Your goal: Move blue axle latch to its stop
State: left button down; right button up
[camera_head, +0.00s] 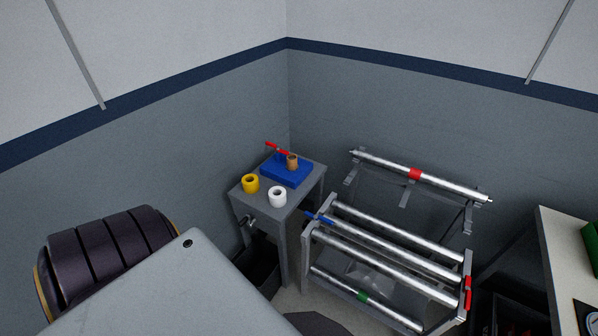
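A blue latch (319,217) sits at the upper left end of the roller rack (306,243), beside the end of a silver roller (385,250). It looks like a short lever, tilted slightly. Its stop cannot be made out at this size. Neither of my grippers is in view. A dark banded part of my own arm shows at the lower left, apart from the rack.
A roller with a red band (414,174) lies behind the rack. A pale bench (553,262) stands at right.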

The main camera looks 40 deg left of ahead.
aim_at(315, 218)
jog(key=u, duration=1.15)
